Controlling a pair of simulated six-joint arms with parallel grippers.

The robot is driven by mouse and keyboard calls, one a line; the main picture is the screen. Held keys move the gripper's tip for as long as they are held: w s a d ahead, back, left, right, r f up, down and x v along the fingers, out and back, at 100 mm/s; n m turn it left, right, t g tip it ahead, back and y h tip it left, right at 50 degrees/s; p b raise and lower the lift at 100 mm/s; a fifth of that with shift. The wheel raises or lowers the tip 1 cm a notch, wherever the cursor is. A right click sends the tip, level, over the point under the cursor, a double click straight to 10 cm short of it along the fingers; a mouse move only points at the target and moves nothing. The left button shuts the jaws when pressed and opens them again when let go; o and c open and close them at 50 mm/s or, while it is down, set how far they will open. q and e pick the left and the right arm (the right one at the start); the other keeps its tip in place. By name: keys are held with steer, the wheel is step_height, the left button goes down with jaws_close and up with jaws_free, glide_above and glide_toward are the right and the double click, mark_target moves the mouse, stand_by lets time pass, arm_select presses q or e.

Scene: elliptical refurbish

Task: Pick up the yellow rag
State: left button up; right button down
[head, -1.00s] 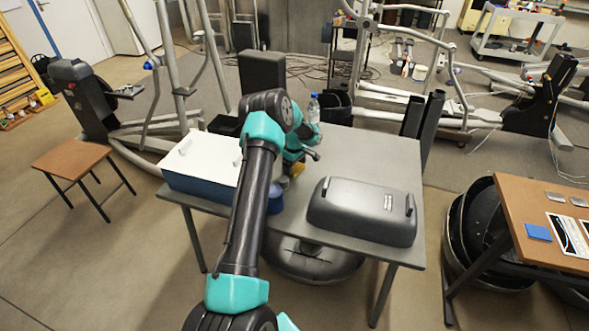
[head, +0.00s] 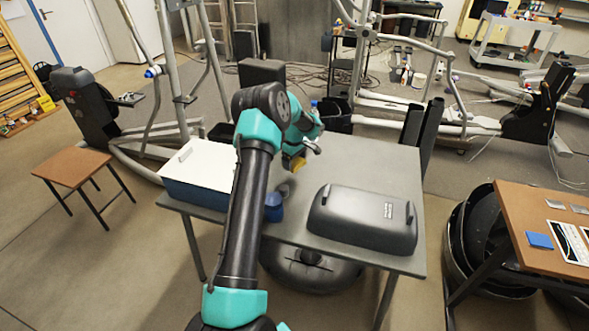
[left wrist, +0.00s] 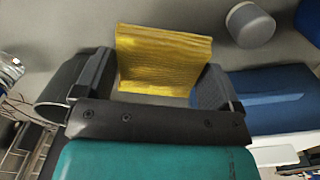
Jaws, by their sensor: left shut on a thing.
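The yellow rag (head: 298,164) shows as a small patch beneath my left gripper, above the grey table (head: 345,160). In the left wrist view the rag (left wrist: 165,62) is a folded, textured yellow cloth between the two dark fingers. My left gripper (left wrist: 154,78) is shut on it. In the head view, the left gripper (head: 296,155) is partly hidden by its own arm, and it appears to hold the rag a little above the tabletop. My right gripper is not in view.
A blue box with a white lid (head: 203,172) stands at the table's left. A dark grey cover (head: 362,215) lies at the front right. A blue cup-like object (head: 274,207) is beside my arm. A bottle (head: 314,105) is partly hidden behind the gripper. The table's right back is clear.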

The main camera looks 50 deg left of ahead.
arm_select(q)
steer(key=shift+r, duration=1.35)
